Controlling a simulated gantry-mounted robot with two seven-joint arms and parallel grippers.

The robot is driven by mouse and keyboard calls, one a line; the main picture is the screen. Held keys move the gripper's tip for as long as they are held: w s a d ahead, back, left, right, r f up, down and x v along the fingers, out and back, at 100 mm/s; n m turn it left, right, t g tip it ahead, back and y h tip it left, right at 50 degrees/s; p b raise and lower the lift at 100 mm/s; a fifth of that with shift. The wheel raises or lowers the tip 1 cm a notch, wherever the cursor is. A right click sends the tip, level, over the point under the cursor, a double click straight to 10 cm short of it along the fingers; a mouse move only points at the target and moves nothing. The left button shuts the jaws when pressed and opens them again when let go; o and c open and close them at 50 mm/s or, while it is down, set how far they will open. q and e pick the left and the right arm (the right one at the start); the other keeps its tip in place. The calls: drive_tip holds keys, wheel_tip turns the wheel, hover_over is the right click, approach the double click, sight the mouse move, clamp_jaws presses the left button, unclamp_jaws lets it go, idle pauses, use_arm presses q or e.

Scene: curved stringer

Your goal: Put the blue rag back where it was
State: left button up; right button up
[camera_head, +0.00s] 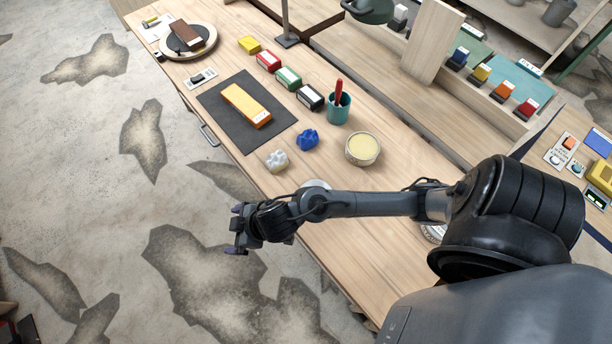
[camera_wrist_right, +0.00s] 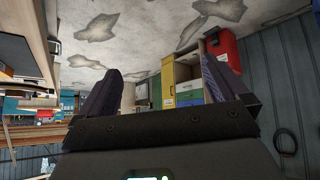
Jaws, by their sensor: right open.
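A crumpled blue rag (camera_head: 307,139) lies on the wooden workbench (camera_head: 345,245) in the head view. It sits between a white-grey lump (camera_head: 277,160) and a round tin with pale yellow contents (camera_head: 363,149). My right gripper (camera_head: 236,230) is out past the bench's left edge in the picture, over the floor, apart from the rag. In the right wrist view my right gripper (camera_wrist_right: 163,85) has its two fingers spread with nothing between them. The rag does not show in that view. My left gripper is not in view.
A dark mat (camera_head: 220,118) with an orange-yellow block (camera_head: 246,105) lies beside the rag. A teal cup (camera_head: 338,108) with a red-handled tool stands behind it. Several coloured boxes (camera_head: 288,78) form a row. My right forearm crosses above the bench, hiding part of it.

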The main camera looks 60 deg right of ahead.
drive_tip(key=s+d+m+g+h, duration=0.2)
drive_tip(key=s+d+m+g, duration=0.1)
drive_tip(key=s+d, duration=0.7)
drive_tip(key=s+g, duration=0.1)
drive_tip(key=s, duration=0.3)
drive_tip(key=shift+s+r+m+h, duration=0.15)
drive_tip(key=shift+s+m+h, duration=0.15)
drive_tip(key=shift+s, duration=0.1)
wheel_tip(320, 180, up, 26)
drive_tip(key=p, duration=2.5)
drive_tip(key=shift+p, duration=0.35)
drive_tip(key=shift+f, duration=0.2)
drive_tip(key=shift+r, duration=0.1)
